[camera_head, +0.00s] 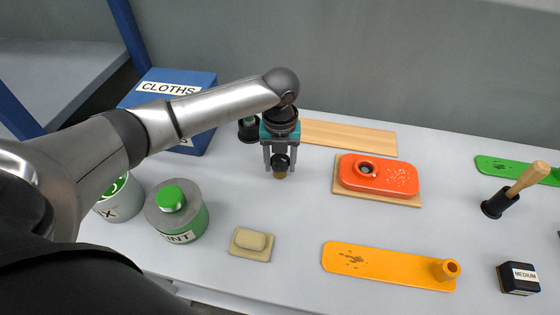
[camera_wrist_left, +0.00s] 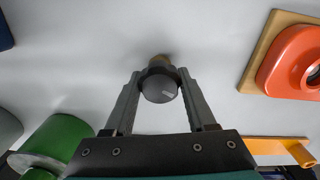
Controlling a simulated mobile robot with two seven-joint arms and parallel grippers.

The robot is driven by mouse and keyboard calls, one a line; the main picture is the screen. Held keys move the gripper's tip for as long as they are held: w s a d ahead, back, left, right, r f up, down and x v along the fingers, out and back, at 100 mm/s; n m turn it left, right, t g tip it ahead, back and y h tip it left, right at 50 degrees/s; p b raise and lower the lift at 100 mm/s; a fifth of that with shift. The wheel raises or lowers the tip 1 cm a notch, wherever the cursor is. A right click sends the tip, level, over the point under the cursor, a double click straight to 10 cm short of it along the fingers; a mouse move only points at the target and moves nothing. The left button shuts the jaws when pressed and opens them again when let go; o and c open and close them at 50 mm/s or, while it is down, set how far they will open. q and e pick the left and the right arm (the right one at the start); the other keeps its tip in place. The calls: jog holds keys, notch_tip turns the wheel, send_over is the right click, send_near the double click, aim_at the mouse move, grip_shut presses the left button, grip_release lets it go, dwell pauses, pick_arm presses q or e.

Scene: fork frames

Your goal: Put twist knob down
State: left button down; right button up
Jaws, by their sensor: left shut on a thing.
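The twist knob (camera_head: 282,162) is a dark grey round knob with a brass-coloured part below it. In the left wrist view its top (camera_wrist_left: 158,90) shows a pale pointer line. My left gripper (camera_head: 279,168) points down from above and is shut on the knob, with one finger on each side. The knob is over a bare part of the grey table (camera_head: 300,215). I cannot tell whether its lower end touches the surface. My right gripper is not in view.
An orange-red block (camera_head: 380,174) on a wooden board stands to the right. A yellow plate (camera_head: 375,264), a soap-like block (camera_head: 250,245) and a green-topped can (camera_head: 177,213) are nearer. A blue CLOTHS box (camera_head: 195,85) and a wooden plank (camera_head: 350,137) are behind. A wooden-handled tool (camera_head: 520,184) stands far right.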

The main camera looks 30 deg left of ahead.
aim_at(280, 159)
pick_arm(q)
jog(key=shift+f, duration=0.1)
jog(key=c, duration=0.6)
grip_release()
jog(key=o, duration=0.4)
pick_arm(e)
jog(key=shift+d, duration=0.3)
pick_arm(q)
notch_tip(280, 159, up, 12)
jog(key=shift+r+p, duration=0.15)
jog(key=shift+p, duration=0.95)
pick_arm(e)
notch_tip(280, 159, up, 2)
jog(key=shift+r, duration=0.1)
